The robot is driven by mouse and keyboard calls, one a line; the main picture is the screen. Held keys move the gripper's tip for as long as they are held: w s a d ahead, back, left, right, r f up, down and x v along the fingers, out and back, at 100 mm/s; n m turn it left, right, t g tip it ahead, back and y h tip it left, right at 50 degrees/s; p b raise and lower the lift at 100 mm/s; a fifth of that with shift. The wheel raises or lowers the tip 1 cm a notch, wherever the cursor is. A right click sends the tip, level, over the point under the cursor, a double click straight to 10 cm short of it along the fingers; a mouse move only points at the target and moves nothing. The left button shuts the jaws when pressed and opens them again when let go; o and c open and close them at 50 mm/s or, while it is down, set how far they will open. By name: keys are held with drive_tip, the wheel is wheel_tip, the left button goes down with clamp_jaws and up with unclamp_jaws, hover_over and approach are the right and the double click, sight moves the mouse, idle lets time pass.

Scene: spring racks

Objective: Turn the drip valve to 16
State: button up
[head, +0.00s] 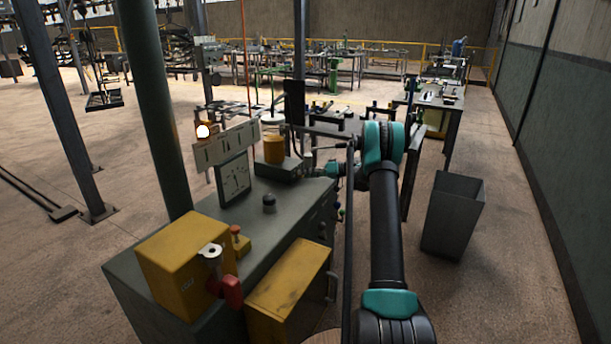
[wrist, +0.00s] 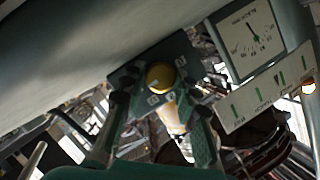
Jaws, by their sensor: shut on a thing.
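My gripper (wrist: 157,92) has a dark green finger on each side of a round yellow knob in the wrist view, which I take to be the drip valve (wrist: 160,75). The knob sits before a dark plate with small pale marks, too small to read. The fingers are shut on it; the exact contact is hard to see. A pale dial (wrist: 250,38) with a dark needle is at upper right, its numbers illegible; it also shows in the head view (head: 234,179).
The grey bench (head: 215,232) carries a yellow box (head: 175,262) with a red handle, a black knob (head: 269,203), a yellow cylinder (head: 274,149) and a label plate (head: 225,146). A dark bin (head: 453,215) stands right of my arm. The floor further right is clear.

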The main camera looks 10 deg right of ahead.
drive_tip(key=shift+m+y, duration=0.3)
drive_tip(key=shift+m, duration=0.2)
drive_tip(key=o, duration=0.9)
drive_tip(key=shift+d, duration=0.1)
drive_tip(key=v, duration=1.2)
drive_tip(key=shift+o, duration=0.5)
